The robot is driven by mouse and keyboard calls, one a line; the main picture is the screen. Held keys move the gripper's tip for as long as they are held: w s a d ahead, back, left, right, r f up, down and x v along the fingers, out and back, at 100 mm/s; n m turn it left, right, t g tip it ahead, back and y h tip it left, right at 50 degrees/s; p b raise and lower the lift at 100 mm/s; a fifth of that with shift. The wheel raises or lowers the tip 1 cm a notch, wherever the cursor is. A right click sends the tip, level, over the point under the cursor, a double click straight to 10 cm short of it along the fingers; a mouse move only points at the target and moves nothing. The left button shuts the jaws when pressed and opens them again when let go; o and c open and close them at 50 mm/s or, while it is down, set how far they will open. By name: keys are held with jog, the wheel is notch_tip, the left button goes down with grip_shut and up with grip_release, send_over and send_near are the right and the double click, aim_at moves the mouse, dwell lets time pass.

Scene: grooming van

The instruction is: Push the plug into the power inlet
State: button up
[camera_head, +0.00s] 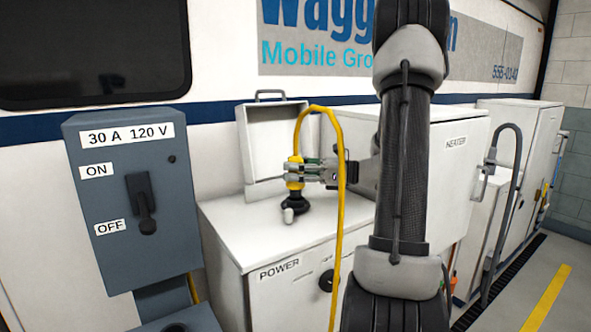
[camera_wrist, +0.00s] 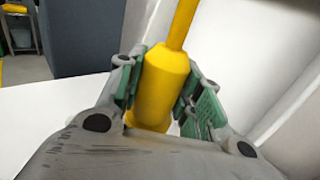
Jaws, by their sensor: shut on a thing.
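My gripper (camera_head: 300,173) is shut on the yellow plug (camera_head: 293,184), above the top of the white POWER cabinet (camera_head: 228,222). In the wrist view the plug's yellow body (camera_wrist: 160,85) sits between my green finger pads. The yellow cable (camera_head: 339,200) rises from the plug, loops over and hangs down in front of the cabinet. Under the plug a black flared part (camera_head: 295,203) and a small pale piece (camera_head: 289,215) show at the cabinet top. I cannot tell where plug ends and power inlet begins, or how deep the plug sits.
An open white lid (camera_head: 262,140) stands behind the plug. A grey switch box (camera_head: 115,250) with its lever (camera_head: 142,205) down by OFF is at left. The HEATER cabinet (camera_head: 463,175) is at right, behind my arm. Floor is free at far right.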

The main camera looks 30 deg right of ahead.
jog(key=shift+f, duration=0.15)
jog(key=shift+f, duration=0.55)
jog(key=shift+f, duration=0.1)
dwell(0.4)
jog(key=shift+f, duration=0.4)
jog(key=shift+f, duration=0.65)
dwell(0.5)
jog(key=o, duration=1.3)
